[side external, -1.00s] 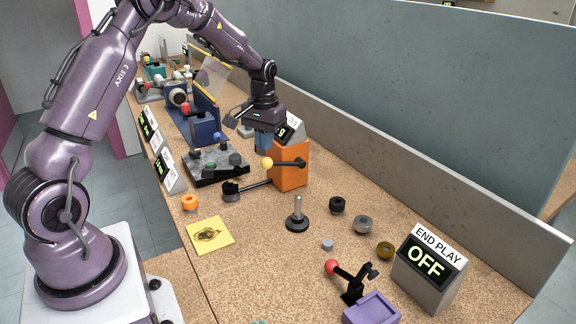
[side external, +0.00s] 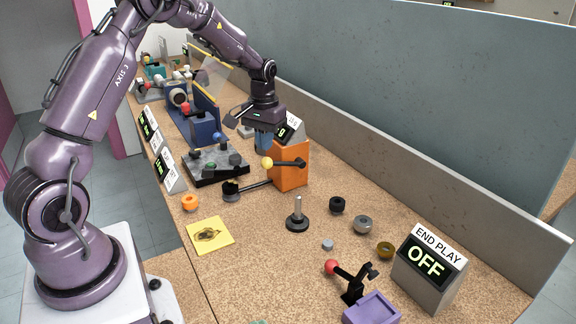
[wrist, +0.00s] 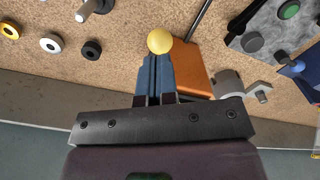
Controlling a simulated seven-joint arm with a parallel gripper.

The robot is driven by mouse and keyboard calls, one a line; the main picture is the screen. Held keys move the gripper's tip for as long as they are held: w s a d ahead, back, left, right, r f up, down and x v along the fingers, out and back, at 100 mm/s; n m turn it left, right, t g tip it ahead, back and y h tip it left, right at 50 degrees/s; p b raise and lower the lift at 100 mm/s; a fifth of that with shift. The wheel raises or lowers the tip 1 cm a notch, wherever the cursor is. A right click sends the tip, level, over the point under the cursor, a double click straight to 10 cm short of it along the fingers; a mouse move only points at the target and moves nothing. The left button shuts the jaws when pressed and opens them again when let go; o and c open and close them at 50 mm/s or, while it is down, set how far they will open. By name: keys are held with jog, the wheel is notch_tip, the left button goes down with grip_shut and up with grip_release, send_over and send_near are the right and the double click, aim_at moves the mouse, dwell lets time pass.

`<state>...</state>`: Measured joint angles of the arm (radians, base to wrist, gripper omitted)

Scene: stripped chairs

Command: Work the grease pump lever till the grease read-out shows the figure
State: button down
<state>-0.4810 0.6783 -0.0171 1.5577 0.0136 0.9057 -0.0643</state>
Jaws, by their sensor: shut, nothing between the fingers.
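The grease pump is an orange block (side external: 290,178) with a black lever (side external: 286,163) on its side, ending in a yellow ball (side external: 267,163). My gripper (side external: 264,150) is shut and empty, its blue fingers pointing down just above the yellow ball. In the wrist view the fingertips (wrist: 157,58) lie right at the yellow ball (wrist: 160,41), beside the orange block (wrist: 190,68); I cannot tell whether they touch it. A tilted read-out (side external: 288,130) stands behind the pump, partly hidden by my gripper; its figure is too small to read surely.
A dark fixture plate (side external: 216,172) stands left of the pump, and a black rod (side external: 254,185) runs low in front. Loose caps, a spindle stand (side external: 297,220), a yellow note (side external: 210,235) and the END PLAY display (side external: 430,268) reading OFF are nearer. A grey partition runs along the right.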

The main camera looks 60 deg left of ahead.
jog(key=shift+f, duration=0.1)
jog(key=shift+f, duration=4.5)
jog(key=shift+r, duration=6.05)
jog(key=shift+s+f, duration=0.1)
jog(key=shift+f, duration=0.05)
jog(key=s+d+r+m+t, duration=0.2)
jog(key=s+d+r+m, duration=0.1)
jog(key=s+d+r, duration=0.4)
jog(key=s+d+r+m+t, duration=0.3)
jog(key=s+d+r, duration=0.5)
jog(key=s+d, duration=0.6)
jog(key=shift+s+r+t, duration=0.15)
jog(key=shift+s+t, duration=0.1)
jog(key=shift+t, duration=0.05)
